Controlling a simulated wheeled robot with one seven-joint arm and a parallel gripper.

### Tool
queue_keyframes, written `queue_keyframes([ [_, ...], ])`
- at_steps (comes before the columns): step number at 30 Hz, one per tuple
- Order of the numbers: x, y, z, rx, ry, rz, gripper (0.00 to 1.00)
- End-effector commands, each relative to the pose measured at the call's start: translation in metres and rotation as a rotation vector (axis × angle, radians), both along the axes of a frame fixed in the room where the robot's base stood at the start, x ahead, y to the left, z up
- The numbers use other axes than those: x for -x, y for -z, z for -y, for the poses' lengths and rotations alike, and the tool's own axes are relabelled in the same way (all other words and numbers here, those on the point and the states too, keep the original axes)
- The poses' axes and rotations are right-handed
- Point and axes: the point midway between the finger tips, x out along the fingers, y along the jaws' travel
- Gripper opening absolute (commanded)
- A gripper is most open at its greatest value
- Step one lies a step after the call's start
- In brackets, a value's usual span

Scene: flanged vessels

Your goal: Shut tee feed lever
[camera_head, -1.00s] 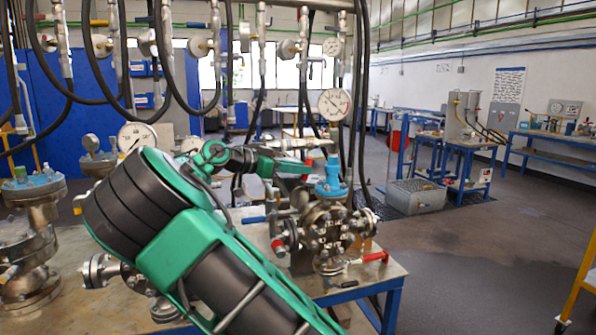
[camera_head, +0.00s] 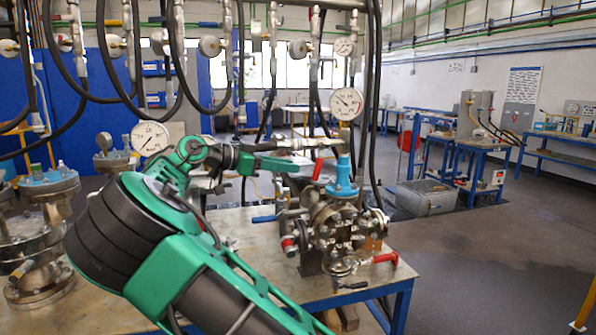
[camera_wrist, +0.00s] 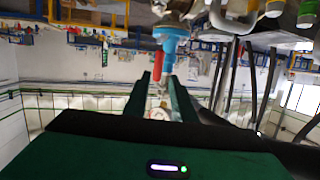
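The flanged metal vessel (camera_head: 335,222) with a light blue valve top (camera_head: 343,178) stands on the bench's right part. A red lever (camera_head: 318,168) shows beside the blue top, under my gripper (camera_head: 325,152). In the wrist view, the red lever (camera_wrist: 158,64) lies between the fingertips of my gripper (camera_wrist: 160,76), next to the blue top (camera_wrist: 172,38). The fingers are apart, and I cannot tell whether either touches the lever. Other levers on the vessel are blue (camera_head: 264,218), red (camera_head: 386,258) and black (camera_head: 354,285). No label shows which is the tee feed lever.
Pressure gauges (camera_head: 346,103) and black hoses hang above and behind the vessel. Another flanged vessel (camera_head: 45,235) stands at the left of the bench (camera_head: 250,290). Open floor (camera_head: 470,250) lies to the right.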

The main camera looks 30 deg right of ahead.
Motion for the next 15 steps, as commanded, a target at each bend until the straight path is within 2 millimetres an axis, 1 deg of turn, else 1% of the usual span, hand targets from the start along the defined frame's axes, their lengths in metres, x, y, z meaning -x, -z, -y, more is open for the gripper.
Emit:
queue_keyframes([
  [1, -0.001, -0.002, -0.008, 0.002, -0.003, 0.001, 0.24],
  [3, -0.002, -0.003, -0.016, 0.001, -0.001, -0.001, 0.24],
  [6, -0.002, -0.006, -0.023, 0.001, 0.000, -0.001, 0.24],
  [10, -0.002, -0.006, -0.027, -0.001, 0.000, -0.001, 0.24],
  [15, -0.002, -0.006, -0.027, -0.001, -0.001, -0.002, 0.24],
])
